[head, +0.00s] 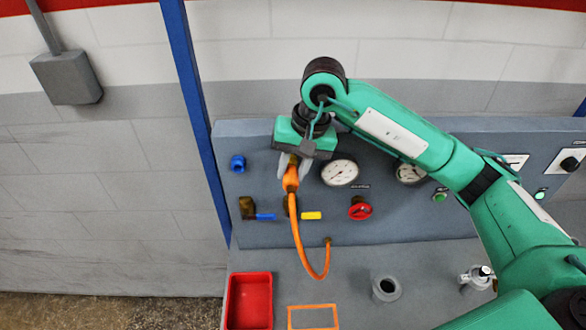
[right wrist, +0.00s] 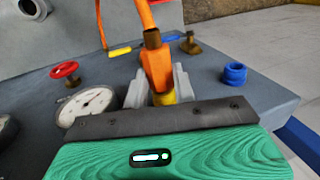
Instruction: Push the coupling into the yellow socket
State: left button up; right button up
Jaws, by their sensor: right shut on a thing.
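The orange coupling (head: 291,180) is in front of the grey panel, with its orange hose (head: 297,235) hanging below it. My right gripper (head: 290,170) is shut on the coupling. In the right wrist view, the coupling (right wrist: 156,68) sits between the two grey fingers (right wrist: 163,82), its brass hose end pointing away. The yellow socket (right wrist: 164,97) shows at the coupling's other end, partly hidden by the fingers and the gripper body. The two look in line and very close; I cannot tell how deep the coupling is in. My left gripper is out of view.
A blue socket (head: 238,163) is to the left on the panel (head: 400,225). Gauges (head: 340,172), a red handwheel (head: 360,208), a yellow valve handle (head: 311,215) and a blue valve handle (head: 265,216) are nearby. A red tray (head: 249,300) lies on the bench below.

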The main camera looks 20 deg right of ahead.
jog(key=shift+w+d, duration=0.1)
jog(key=shift+w, duration=0.15)
jog(key=o, duration=1.1)
jog(key=shift+w, duration=0.1)
jog(key=shift+d+r+b, duration=0.15)
jog(key=shift+r+b, duration=0.35)
jog(key=shift+r, duration=0.05)
jog(key=b+v, duration=0.4)
jog(key=v, duration=0.8)
jog(key=shift+r, duration=0.3)
jog(key=shift+d, duration=0.15)
